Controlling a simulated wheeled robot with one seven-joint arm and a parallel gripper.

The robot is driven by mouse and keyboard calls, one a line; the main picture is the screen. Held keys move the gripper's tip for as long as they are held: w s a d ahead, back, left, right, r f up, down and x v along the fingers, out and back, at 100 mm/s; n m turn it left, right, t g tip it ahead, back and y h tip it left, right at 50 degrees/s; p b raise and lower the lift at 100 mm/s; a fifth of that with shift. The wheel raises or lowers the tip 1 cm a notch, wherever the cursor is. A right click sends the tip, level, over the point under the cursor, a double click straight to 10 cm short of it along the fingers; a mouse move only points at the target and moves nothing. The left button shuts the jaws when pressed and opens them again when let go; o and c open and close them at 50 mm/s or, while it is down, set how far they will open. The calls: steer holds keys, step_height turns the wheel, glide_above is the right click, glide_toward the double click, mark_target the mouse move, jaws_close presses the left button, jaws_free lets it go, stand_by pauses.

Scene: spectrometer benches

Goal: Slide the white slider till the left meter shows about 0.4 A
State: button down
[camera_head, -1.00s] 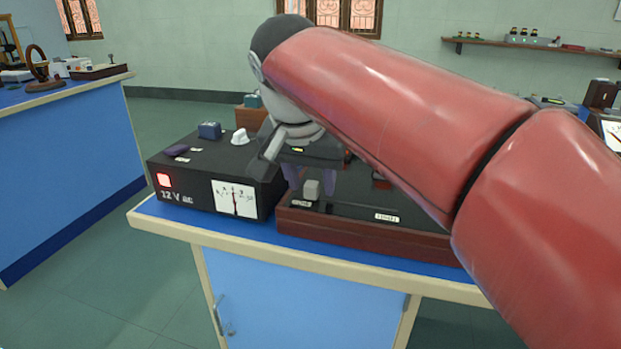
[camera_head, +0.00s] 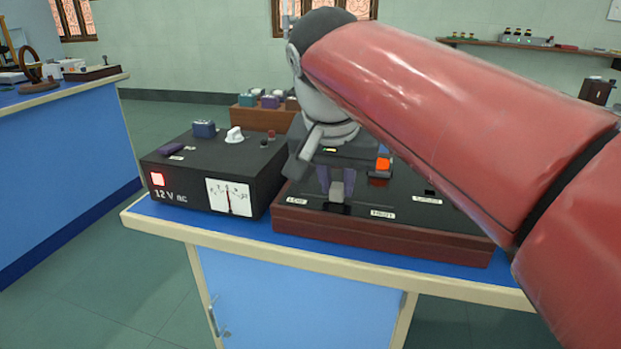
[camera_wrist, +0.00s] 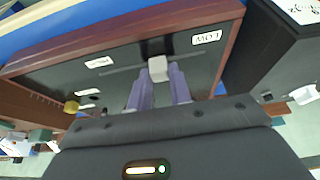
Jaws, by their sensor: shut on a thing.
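The white slider (camera_head: 337,191) sits in a slot on top of a dark box with brown wooden sides (camera_head: 380,233). It stands a short way right of the "LOW" label (camera_head: 297,201) and left of the "HIGH" label (camera_head: 382,214). My gripper (camera_head: 337,181) reaches down from above, its purple fingers shut on the slider. The wrist view shows the slider (camera_wrist: 158,69) between the fingertips. The left meter (camera_head: 230,198) is on the front of the black 12 V supply (camera_head: 182,200). Its needle stands near the middle; the numbers are too small to read.
A lit orange switch (camera_head: 382,164) is on the box, just right of my gripper. A white knob (camera_head: 235,134) and a blue block (camera_head: 204,129) are on the supply. Small coloured blocks sit in a wooden rack (camera_head: 257,117) behind. My arm covers the right side.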

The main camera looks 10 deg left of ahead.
steer(key=shift+d, duration=0.6)
steer(key=c, duration=1.3)
jaws_free()
steer(key=p+v, duration=0.1)
steer(key=v, duration=0.6)
steer(key=shift+s+r, duration=0.25)
steer(key=shift+r, duration=0.1)
